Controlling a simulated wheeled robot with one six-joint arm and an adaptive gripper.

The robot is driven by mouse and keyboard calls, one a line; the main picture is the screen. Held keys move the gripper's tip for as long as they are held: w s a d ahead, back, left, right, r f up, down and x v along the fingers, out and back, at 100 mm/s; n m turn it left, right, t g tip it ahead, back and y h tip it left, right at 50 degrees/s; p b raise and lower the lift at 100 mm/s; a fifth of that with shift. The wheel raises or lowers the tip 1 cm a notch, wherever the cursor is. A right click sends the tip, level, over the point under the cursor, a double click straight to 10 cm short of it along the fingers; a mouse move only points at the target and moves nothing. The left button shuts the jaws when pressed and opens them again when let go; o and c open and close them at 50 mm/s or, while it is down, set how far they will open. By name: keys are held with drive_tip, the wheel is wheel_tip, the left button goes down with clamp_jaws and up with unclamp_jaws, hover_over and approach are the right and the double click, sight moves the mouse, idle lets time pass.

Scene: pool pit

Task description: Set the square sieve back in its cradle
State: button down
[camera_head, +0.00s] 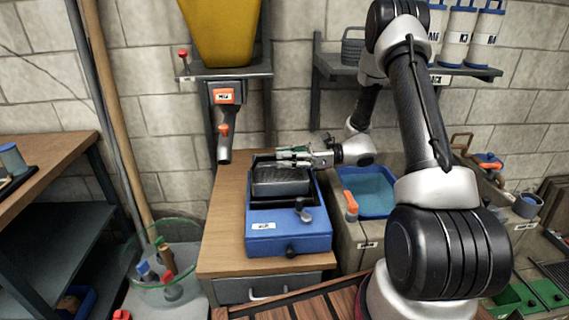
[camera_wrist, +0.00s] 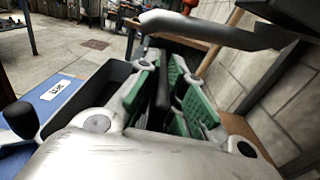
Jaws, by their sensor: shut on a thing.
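The square sieve (camera_head: 281,182) is a dark grey box at the back of the blue machine (camera_head: 287,232), within the dark cradle area. I cannot tell whether it rests fully in the cradle or sits slightly above it. My gripper (camera_head: 284,155) reaches in from the right, at the sieve's back edge. In the wrist view its green pads (camera_wrist: 161,92) are closed on a thin dark upright piece, which looks like part of the sieve. The blue machine (camera_wrist: 75,92) shows at left there, with a dark wall beside the pads. My fingers hide much of the grip.
A black-knobbed lever (camera_head: 303,210) stands on the machine's front. A yellow hopper (camera_head: 222,30) with a spout hangs behind left. A blue water tub (camera_head: 370,190) is at right, a glass bowl (camera_head: 165,260) at lower left. The wooden bench top (camera_head: 226,225) is bare left of the machine.

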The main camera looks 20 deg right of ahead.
drive_tip(key=shift+f, duration=0.85)
drive_tip(key=shift+f, duration=0.1)
drive_tip(key=c, duration=1.5)
unclamp_jaws()
